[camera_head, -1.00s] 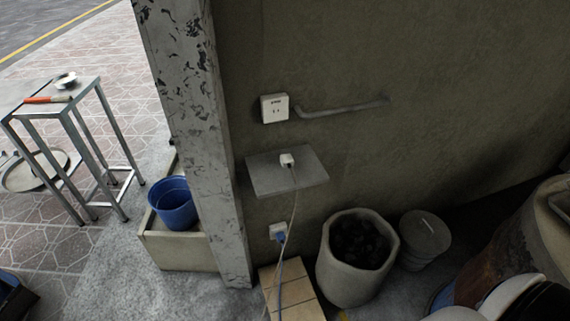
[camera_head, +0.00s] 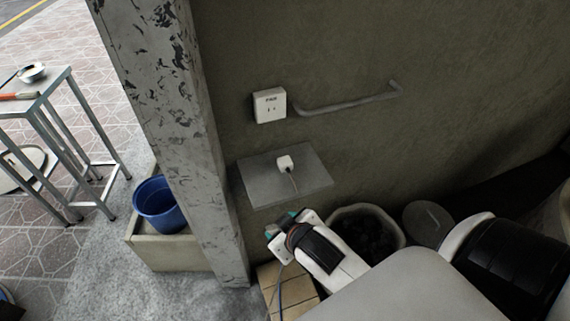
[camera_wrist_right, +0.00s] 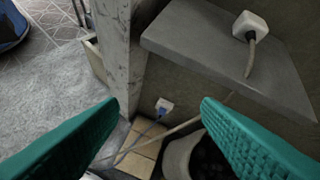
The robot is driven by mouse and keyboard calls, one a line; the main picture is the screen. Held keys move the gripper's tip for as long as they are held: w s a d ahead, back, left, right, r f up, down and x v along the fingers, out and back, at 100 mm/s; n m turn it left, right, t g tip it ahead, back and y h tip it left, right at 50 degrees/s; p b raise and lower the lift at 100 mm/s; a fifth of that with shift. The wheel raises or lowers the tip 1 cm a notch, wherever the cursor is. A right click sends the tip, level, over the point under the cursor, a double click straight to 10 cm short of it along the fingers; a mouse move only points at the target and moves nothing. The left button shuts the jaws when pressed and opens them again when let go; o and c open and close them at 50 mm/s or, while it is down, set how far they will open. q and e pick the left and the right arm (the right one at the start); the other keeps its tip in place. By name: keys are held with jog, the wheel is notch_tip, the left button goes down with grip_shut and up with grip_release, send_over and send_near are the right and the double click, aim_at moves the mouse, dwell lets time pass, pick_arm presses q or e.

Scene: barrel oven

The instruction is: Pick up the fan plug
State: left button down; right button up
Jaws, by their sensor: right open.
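The white fan plug (camera_head: 285,163) sits on the small grey wall shelf (camera_head: 255,183), and its cord hangs over the front edge. The right wrist view also shows the plug (camera_wrist_right: 250,26) on the shelf (camera_wrist_right: 190,42) at upper right. My right gripper (camera_head: 283,222) is below and in front of the shelf in the head view, apart from the plug. In the right wrist view its two teal fingers (camera_wrist_right: 160,118) are spread with nothing between them. My left gripper is out of view.
A white wall socket (camera_head: 269,105) is above the shelf, beside a bent grey bar (camera_head: 350,101). A pot of dark lumps (camera_head: 368,232) stands below. A peeling pillar (camera_head: 172,100) stands left.

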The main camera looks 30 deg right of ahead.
jog(key=w+a+r+n+t+y, duration=0.25)
jog(key=w+r+t, duration=0.3)
jog(key=r, duration=0.35)
jog(key=w+a+r+n+t+y, duration=0.1)
jog(key=w+a+r+n+t, duration=0.2)
jog(key=w+r, duration=0.45)
jog(key=s+a+r+n+g+y, duration=0.3)
jog(key=a+r+n+g+y, duration=0.65)
jog(key=n+y, duration=0.9)
jog(key=n+g+h, duration=0.6)
jog(key=n+h, duration=0.1)
jog(key=h, duration=1.4)
send_near(285, 160)
jog(key=shift+w+f+p, duration=0.15)
jog(key=shift+f+p, duration=0.05)
jog(key=shift+f, duration=0.35)
jog(key=shift+w+f+p, duration=0.15)
jog(key=shift+f+p, duration=0.05)
jog(key=shift+f, duration=0.3)
jog(key=f, duration=0.4)
jog(key=f+p, duration=0.1)
jog(key=f, duration=0.1)
jog(key=shift+w+f, duration=0.2)
jog(key=shift+w, duration=0.2)
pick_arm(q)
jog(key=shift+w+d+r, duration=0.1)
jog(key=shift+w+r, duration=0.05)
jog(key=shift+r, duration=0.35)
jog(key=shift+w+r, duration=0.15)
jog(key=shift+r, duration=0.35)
